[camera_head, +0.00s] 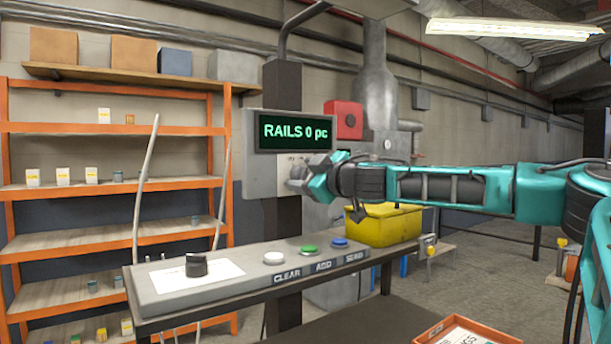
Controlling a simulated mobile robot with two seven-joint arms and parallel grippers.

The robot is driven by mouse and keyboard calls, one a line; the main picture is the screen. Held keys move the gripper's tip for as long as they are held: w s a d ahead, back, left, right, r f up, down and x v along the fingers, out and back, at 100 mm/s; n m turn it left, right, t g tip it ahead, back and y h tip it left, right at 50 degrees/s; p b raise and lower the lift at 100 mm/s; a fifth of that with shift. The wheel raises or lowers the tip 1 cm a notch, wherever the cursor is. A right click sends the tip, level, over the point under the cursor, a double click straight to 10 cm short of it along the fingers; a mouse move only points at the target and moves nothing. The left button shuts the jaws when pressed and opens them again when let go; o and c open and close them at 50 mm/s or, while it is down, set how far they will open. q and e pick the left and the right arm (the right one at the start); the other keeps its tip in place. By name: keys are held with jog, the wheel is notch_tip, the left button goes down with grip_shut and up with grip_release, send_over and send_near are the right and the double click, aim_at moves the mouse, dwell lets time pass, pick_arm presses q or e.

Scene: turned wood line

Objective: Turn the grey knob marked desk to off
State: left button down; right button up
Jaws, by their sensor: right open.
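My right gripper (303,184) reaches in from the right at the end of a teal and black arm. It is open, with its fingertips at the lower right of a grey box (257,178) that carries a green display reading "RAILS 0 pc". A small grey shape, perhaps the knob, shows at the fingertips; the gripper covers most of that spot. I cannot read a "desk" mark or a knob setting, nor tell whether the fingers touch it. My left gripper is not in view.
A yellow bin (385,226) stands behind my arm. An orange shelf rack (110,185) stands left. An orange tray (465,333) lies in front.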

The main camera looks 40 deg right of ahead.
jog(key=shift+c, duration=0.3)
jog(key=c, duration=1)
jog(key=shift+n, duration=0.4)
jog(key=n, duration=0.3)
jog(key=shift+n, duration=0.4)
jog(key=shift+f+n, duration=0.1)
jog(key=shift+n, duration=2.1)
jog(key=o, duration=1.1)
jog(key=shift+c, duration=0.2)
